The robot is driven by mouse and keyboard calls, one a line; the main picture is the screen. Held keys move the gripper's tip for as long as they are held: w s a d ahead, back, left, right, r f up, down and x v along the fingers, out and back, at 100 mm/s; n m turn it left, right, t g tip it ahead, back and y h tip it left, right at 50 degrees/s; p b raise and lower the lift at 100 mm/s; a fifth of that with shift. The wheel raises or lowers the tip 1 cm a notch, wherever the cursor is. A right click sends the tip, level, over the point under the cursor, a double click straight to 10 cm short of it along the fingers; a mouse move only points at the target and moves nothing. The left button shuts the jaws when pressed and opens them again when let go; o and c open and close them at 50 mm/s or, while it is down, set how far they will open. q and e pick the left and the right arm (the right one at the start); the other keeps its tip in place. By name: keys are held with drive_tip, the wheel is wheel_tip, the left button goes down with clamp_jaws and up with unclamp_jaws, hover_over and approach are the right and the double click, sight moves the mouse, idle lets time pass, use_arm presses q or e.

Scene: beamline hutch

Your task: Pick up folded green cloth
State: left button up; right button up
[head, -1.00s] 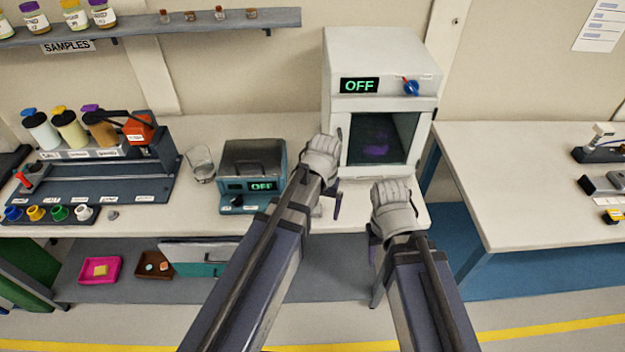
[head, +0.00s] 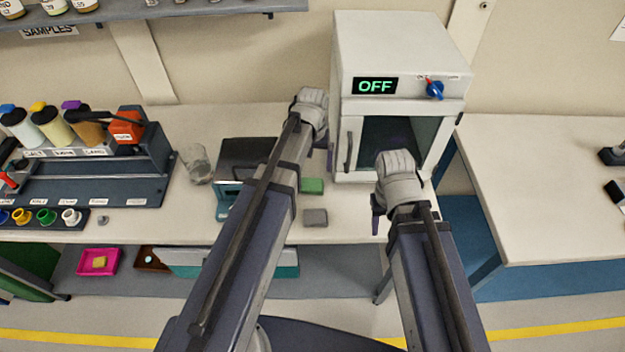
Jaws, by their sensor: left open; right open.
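A small folded green cloth (head: 312,186) lies flat on the bench top, just right of my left forearm and in front of the white oven. My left gripper (head: 318,146) is open and empty, beyond the cloth near the oven's left side; its fingers are partly hidden. My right gripper (head: 383,207) is open and empty, to the right of the cloth, in front of the oven door. Neither gripper touches the cloth.
A grey folded piece (head: 315,217) lies just in front of the cloth. The white oven (head: 400,48) reads OFF. A dark-topped device (head: 247,152) is partly hidden by my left arm. A glass beaker (head: 196,164) stands left of it. The right bench (head: 540,190) is mostly clear.

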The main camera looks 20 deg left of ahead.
sight(313, 184)
use_arm(q)
drive_tip(key=shift+f+b, duration=1.4)
drive_tip(key=shift+b, duration=0.05)
drive_tip(key=f+b, duration=0.5)
drive_tip(key=shift+s+d+f, duration=0.1)
drive_tip(key=shift+s, duration=0.3)
drive_tip(key=shift+c, duration=0.2)
drive_tip(key=c, duration=1.1)
drive_tip(key=shift+c, duration=0.2)
drive_tip(key=shift+r, duration=0.3)
